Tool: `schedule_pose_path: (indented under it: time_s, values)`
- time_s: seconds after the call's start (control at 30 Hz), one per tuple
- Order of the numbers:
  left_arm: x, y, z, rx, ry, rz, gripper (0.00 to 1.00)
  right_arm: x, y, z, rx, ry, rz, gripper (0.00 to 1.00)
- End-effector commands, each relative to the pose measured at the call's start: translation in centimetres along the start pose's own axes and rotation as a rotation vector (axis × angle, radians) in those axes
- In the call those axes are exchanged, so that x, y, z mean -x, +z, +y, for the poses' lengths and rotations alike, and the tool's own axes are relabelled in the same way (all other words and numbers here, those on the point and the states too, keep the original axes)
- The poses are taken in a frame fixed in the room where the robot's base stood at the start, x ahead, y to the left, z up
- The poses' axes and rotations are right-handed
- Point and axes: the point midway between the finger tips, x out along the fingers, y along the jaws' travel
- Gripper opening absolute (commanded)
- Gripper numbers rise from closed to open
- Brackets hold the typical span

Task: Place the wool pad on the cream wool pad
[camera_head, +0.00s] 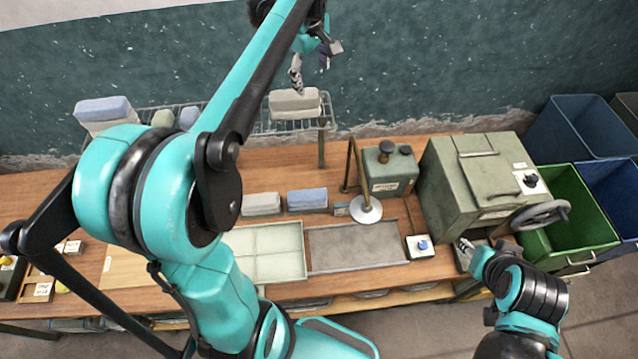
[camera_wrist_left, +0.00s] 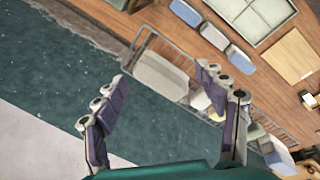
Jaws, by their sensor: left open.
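A cream pad (camera_head: 295,104) lies on the right end of the wire rack behind the table; a seam-like line runs along its side, and I cannot tell whether it is one pad or two stacked. My left gripper (camera_head: 313,65) is above it, open and empty. In the left wrist view the cream pad (camera_wrist_left: 160,76) shows beyond and between the spread fingers (camera_wrist_left: 154,82), apart from them. A blue-grey pad stack (camera_head: 103,112) is at the rack's left end. My right gripper (camera_head: 465,246) is low by the green press; its opening is too small to read.
A grey pad (camera_head: 261,204) and a blue pad (camera_head: 307,199) lie on the table. A pale divided tray (camera_head: 265,268), a grey tray (camera_head: 352,265) and a round-footed stand (camera_head: 366,212) are near. The green press (camera_head: 465,195) and bins (camera_head: 560,230) stand right.

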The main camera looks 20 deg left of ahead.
Motion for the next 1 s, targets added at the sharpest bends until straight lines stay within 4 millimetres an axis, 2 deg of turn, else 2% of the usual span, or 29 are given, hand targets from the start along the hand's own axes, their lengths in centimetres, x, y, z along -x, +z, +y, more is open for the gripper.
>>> schedule_pose_path:
  time_s: [0.03, 0.27, 0.4, 0.6, 0.8, 1.0]
  values:
    - [0.3, 1.8, -1.4, -0.097, 0.027, 0.009, 0.71, 0.0, 0.0, 0.0, 0.000, 0.000, 0.000, 0.40]
    - [-0.3, 8.1, -7.8, -0.557, 0.150, 0.081, 0.71, 0.0, 0.0, 0.0, 0.000, 0.000, 0.000, 0.40]
    - [-2.0, 11.6, -12.2, -0.834, 0.215, 0.145, 0.71, 0.0, 0.0, 0.0, 0.000, 0.000, 0.000, 0.40]
    - [-5.2, 15.2, -17.4, -1.156, 0.283, 0.245, 0.71, 0.0, 0.0, 0.0, 0.000, 0.000, 0.000, 0.40]
    - [-7.1, 16.6, -19.7, -1.308, 0.308, 0.300, 0.71, 0.0, 0.0, 0.0, 0.000, 0.000, 0.000, 0.40]
    - [-7.3, 16.7, -19.9, -1.326, 0.311, 0.308, 0.71, 0.0, 0.0, 0.0, 0.000, 0.000, 0.000, 0.40]
